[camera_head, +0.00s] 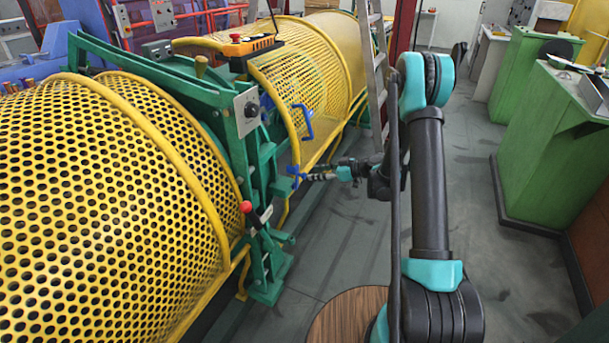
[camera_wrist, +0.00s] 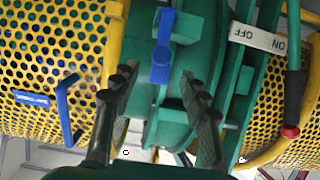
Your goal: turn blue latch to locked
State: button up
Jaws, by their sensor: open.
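The blue latch (camera_wrist: 163,42) sits on a green frame part in the wrist view. Its wide end points up and its narrow stem runs down to a round end. It also shows, small, in the head view (camera_head: 294,172). My gripper (camera_wrist: 158,76) is open, with one dark finger on each side of the latch's lower end; nothing is between them but the latch. Whether a finger touches it I cannot tell. In the head view my gripper (camera_head: 309,177) reaches in from the right, right beside the latch, which it partly hides.
A blue handle (camera_head: 305,121) is on the yellow mesh guard (camera_head: 300,82). A red-knobbed lever (camera_wrist: 292,105) and an ON/OFF plate (camera_wrist: 258,38) are on the right in the wrist view. A ladder (camera_head: 376,85) stands behind. The floor (camera_head: 350,235) beside the machine is clear.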

aim_at(306, 173)
jog(key=shift+x, duration=3.2)
grip_shut()
